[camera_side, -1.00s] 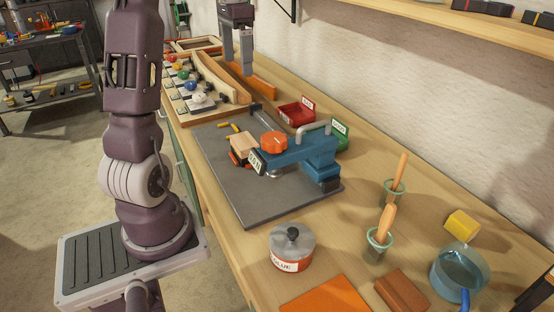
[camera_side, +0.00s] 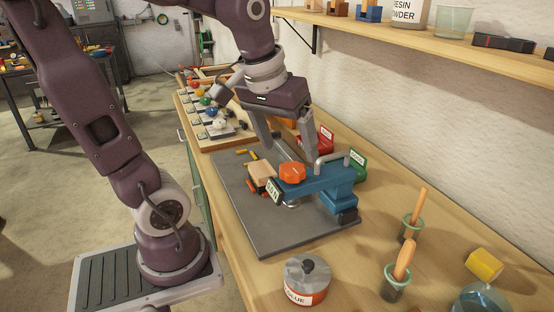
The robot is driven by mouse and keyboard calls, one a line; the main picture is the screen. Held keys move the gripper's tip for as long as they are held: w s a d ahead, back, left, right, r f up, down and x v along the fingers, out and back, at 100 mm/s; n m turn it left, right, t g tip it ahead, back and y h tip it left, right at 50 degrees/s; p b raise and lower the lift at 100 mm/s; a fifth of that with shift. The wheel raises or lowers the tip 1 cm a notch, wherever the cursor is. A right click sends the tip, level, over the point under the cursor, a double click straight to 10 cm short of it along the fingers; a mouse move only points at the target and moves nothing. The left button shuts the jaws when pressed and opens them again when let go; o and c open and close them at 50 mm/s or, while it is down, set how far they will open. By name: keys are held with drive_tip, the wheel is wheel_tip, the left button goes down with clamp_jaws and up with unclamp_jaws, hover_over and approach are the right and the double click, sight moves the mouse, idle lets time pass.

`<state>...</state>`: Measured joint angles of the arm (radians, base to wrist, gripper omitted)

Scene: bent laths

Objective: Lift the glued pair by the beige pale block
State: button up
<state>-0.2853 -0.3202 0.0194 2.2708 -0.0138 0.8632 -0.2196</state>
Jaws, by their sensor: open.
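The beige pale block (camera_side: 260,171) lies on the grey plate (camera_side: 283,232), just left of the orange knob (camera_side: 292,173) of a blue clamp (camera_side: 325,184). A darker reddish piece shows at its lower edge; whether the two are joined I cannot tell. A label plate on the clamp stands close in front of the block's right end. My gripper (camera_side: 289,153) is open and empty, fingers pointing down. It appears above and behind the knob and block, apart from the block.
A glue tin (camera_side: 306,280) stands in front of the plate. Red (camera_side: 326,138) and green (camera_side: 357,166) labelled bins stand behind the clamp. Two cups with wooden-handled tools stand at right. A rack with coloured balls is at the back left. The plate's front is clear.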

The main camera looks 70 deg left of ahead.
drive_tip(key=w+a+f+n, duration=0.1)
drive_tip(key=a, duration=0.1)
drive_tip(key=w+a+f+n+g, duration=0.1)
drive_tip(key=a, duration=0.2)
drive_tip(key=w+a+f+n, duration=0.1)
drive_tip(key=w+a+n, duration=0.1)
drive_tip(key=shift+w+a, duration=0.1)
drive_tip(key=shift+a, duration=0.05)
drive_tip(key=w+a+f+n+g, duration=0.2)
drive_tip(key=a+f+n, duration=0.4)
drive_tip(key=a, duration=0.6)
drive_tip(key=n+h, duration=0.1)
drive_tip(key=n, duration=0.1)
hover_over(262, 168)
drive_tip(key=shift+g, duration=0.3)
wheel_tip(262, 168, down, 6)
drive_tip(key=shift+f, duration=0.2)
wheel_tip(262, 168, down, 7)
drive_tip(key=shift+r, duration=0.15)
drive_tip(key=c, duration=1.3)
drive_tip(key=shift+r, duration=4.05)
drive_tip(key=shift+c, duration=0.3)
